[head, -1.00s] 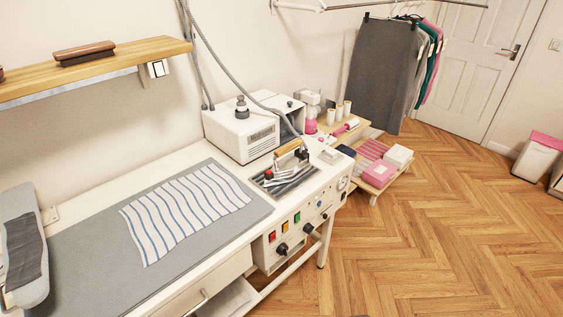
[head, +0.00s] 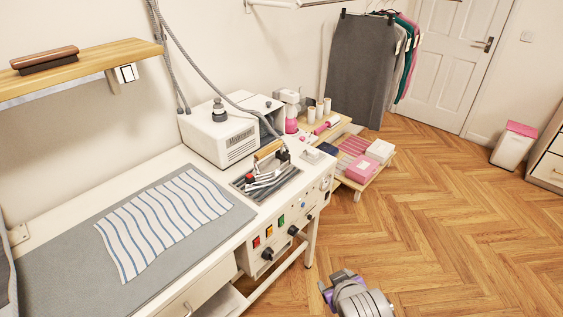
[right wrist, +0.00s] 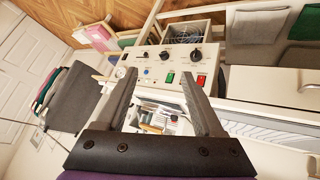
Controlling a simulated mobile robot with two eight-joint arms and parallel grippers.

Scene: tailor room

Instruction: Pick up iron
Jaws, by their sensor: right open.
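The iron (head: 266,165) rests on a dark striped rest at the right end of the white ironing table (head: 168,168). It has a wooden handle, and a grey hose rises from it. My right gripper (head: 332,284) shows at the bottom of the head view, in front of the table and well apart from the iron. In the right wrist view its two fingers (right wrist: 165,100) stand wide apart with nothing held between them. The table's control panel and end show beyond the fingers there. My left gripper is out of view.
A striped cloth (head: 160,222) lies on the grey pad. A white steam box (head: 218,134) stands behind the iron. A low shelf with pink boxes (head: 360,169) is to the right. A wooden shelf (head: 80,65) overhangs the left.

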